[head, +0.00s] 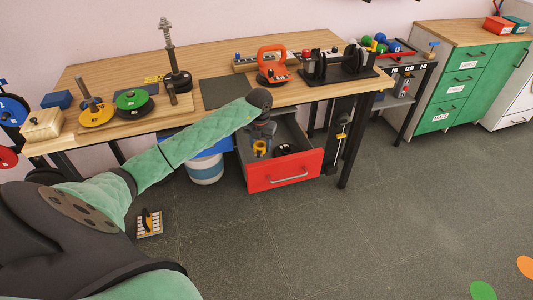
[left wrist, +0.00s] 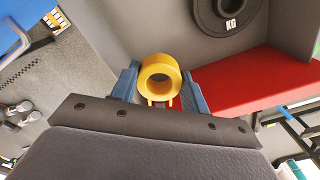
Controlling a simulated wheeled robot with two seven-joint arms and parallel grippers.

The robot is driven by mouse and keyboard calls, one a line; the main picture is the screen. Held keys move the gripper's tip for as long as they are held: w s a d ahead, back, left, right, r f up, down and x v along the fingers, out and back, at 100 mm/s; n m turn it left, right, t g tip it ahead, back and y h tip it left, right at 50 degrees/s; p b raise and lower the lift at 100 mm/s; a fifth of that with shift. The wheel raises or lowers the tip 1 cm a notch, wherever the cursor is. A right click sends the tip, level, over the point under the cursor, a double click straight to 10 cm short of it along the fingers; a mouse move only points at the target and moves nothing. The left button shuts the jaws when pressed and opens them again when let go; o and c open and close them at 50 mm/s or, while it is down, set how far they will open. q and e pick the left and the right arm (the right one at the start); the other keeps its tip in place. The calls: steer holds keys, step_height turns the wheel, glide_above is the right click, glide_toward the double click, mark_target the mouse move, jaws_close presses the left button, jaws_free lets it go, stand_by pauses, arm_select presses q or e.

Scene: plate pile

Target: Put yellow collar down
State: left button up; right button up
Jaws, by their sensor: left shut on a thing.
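The yellow collar (head: 259,148) is a short thick ring, seen in the head view at the end of my left arm, over the open drawer (head: 300,170). My left gripper (left wrist: 160,90) is shut on the yellow collar (left wrist: 158,72), with a blue finger on each side of it. The collar's hole faces the wrist camera. A black weight plate (left wrist: 228,14) lies in the grey drawer, apart from the collar; it also shows in the head view (head: 284,149). The gap between collar and drawer floor is hard to judge. My right gripper is out of view.
The drawer's red front stands out below the wooden workbench (head: 225,62). On the bench are a yellow disc (head: 96,115), a green disc (head: 132,99), a tall threaded post (head: 168,45) and an orange-handled device (head: 272,62). A blue-and-white bucket (head: 206,171) stands left of the drawer.

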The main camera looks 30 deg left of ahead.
arm_select(q)
step_height(320, 180, down, 6)
steer(key=shift+f+p, duration=0.15)
steer(key=shift+p, duration=0.55)
step_height(320, 180, down, 3)
steer(key=shift+p, duration=0.4)
steer(key=shift+f, duration=0.15)
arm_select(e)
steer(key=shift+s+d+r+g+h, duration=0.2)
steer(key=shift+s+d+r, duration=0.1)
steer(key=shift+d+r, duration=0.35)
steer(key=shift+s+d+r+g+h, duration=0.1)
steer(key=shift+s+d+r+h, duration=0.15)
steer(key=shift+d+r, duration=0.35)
arm_select(q)
steer(key=shift+f, duration=0.15)
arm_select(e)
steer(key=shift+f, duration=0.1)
arm_select(q)
steer(key=o, duration=1)
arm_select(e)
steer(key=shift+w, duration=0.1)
